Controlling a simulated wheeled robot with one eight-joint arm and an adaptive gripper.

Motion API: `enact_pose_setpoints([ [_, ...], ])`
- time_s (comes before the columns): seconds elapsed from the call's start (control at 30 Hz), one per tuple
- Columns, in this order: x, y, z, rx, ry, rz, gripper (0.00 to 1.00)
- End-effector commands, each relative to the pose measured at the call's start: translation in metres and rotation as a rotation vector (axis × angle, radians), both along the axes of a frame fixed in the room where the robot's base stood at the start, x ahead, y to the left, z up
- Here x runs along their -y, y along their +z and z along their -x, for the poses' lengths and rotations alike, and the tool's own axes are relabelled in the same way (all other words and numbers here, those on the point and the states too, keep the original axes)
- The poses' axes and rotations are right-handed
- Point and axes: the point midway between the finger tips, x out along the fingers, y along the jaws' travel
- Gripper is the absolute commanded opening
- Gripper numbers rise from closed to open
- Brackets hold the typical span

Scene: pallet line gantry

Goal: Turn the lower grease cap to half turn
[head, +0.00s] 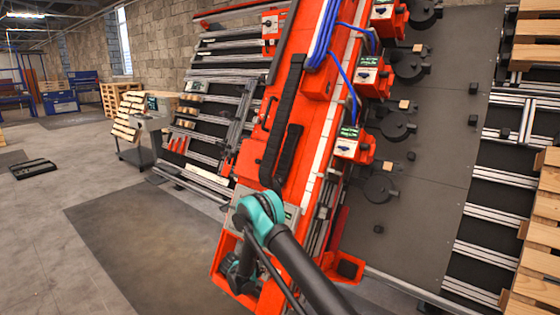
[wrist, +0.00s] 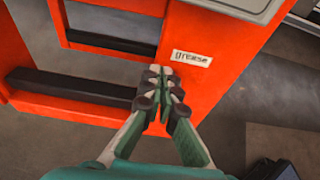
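My gripper (wrist: 164,82) is in the middle of the wrist view. Its two fingers come together at the tips, with nothing clearly visible between them. In the head view, my gripper (head: 240,275) is low in the picture, at the orange frame's lower end (head: 217,262), partly hidden by my arm.
Dark openings with a black bar (wrist: 70,85) lie left of the fingers. The orange gantry column (head: 258,140) rises above, with blue cables (head: 325,35) and small labelled boxes (head: 352,143). Wooden pallets (head: 540,230) stand at right. Floor at left (head: 60,210) is mostly clear.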

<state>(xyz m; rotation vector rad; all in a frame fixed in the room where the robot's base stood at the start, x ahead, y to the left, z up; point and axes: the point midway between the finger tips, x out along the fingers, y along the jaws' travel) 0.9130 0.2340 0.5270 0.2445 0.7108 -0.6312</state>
Motion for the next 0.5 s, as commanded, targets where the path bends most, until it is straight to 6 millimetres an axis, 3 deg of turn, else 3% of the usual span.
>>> enact_pose_setpoints([
  [0.5,0.0105,0.002,0.0064,-0.001,-0.001,-0.001,0.0],
])
